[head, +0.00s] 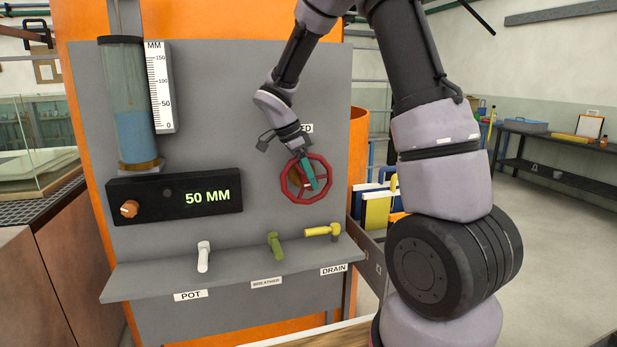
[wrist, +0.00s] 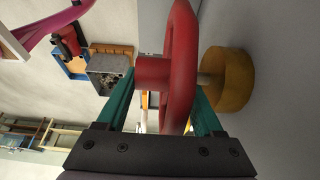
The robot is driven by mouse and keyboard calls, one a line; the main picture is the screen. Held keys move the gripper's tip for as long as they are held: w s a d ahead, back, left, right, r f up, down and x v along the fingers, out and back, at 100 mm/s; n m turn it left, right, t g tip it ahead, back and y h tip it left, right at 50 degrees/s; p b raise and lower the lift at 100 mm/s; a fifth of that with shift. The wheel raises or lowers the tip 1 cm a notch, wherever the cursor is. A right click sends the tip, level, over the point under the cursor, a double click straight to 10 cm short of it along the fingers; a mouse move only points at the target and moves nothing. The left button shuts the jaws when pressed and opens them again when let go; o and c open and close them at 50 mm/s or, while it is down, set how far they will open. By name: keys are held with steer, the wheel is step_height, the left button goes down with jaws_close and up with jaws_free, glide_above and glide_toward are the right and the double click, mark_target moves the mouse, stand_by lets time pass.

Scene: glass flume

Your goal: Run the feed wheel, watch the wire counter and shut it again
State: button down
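The red feed wheel (head: 307,178) is on the grey panel, under a partly hidden label ending in "ED". My gripper (head: 309,172) is at this wheel. In the wrist view the teal fingers (wrist: 165,95) stand apart, one on each side of the red wheel (wrist: 180,70). A gap shows between the rim and the left finger; whether either finger touches the wheel I cannot tell. The yellow part (wrist: 228,80) behind the wheel is beside the right finger. The black counter (head: 175,196) reads "50 MM" in green. An orange knob (head: 129,208) is at its left.
A glass column (head: 135,110) holds blue liquid beside a white MM scale (head: 159,88). Below are a white POT handle (head: 203,256), a green BREATHER handle (head: 275,245) and a yellow DRAIN handle (head: 322,231) by the grey ledge (head: 235,275). Books (head: 376,208) stand right of the panel.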

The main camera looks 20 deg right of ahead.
steer(key=shift+a+h, duration=0.25)
steer(key=shift+h, duration=1.35)
jaws_free()
steer(key=v, duration=1)
steer(key=shift+a+r, duration=0.2)
steer(key=shift+r, duration=0.05)
